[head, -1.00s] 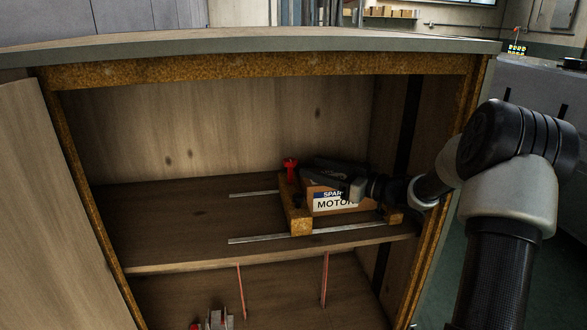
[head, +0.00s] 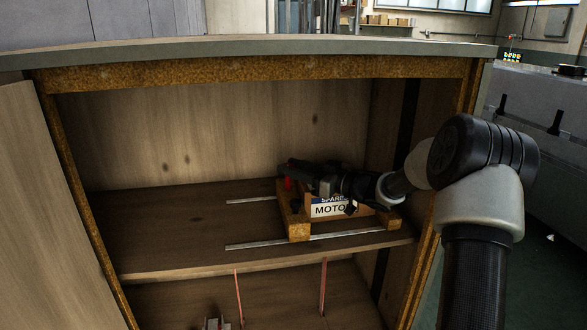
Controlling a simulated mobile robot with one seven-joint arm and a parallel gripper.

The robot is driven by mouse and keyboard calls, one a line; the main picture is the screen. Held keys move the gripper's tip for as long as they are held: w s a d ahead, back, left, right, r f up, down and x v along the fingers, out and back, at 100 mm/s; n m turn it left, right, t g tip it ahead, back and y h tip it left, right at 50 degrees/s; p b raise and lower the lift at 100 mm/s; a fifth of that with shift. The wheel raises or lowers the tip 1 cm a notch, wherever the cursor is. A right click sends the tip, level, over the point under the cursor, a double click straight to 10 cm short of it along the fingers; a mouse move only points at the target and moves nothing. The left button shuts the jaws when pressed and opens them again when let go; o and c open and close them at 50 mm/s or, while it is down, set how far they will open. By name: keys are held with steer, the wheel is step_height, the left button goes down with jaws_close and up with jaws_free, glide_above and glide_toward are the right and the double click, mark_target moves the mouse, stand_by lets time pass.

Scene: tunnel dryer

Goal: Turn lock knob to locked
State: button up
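A small red knob (head: 288,184) sits at the back left of a wooden carrier (head: 298,226) on the cabinet's upper shelf; I take it to be the lock knob. My gripper (head: 286,172) is over the knob and covers its upper part. The fingers are dark and small here, so I cannot tell whether they are open or shut on the knob. The carrier holds a box labelled "SPARE MOTOR" (head: 330,208), partly covered by my wrist. The knob's turned position cannot be read.
Two metal rails (head: 245,245) lie on the upper shelf (head: 165,225) under the carrier. A door panel (head: 45,200) is at the left. The left half of the shelf is clear.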

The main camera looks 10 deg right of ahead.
steer(key=c, duration=0.4)
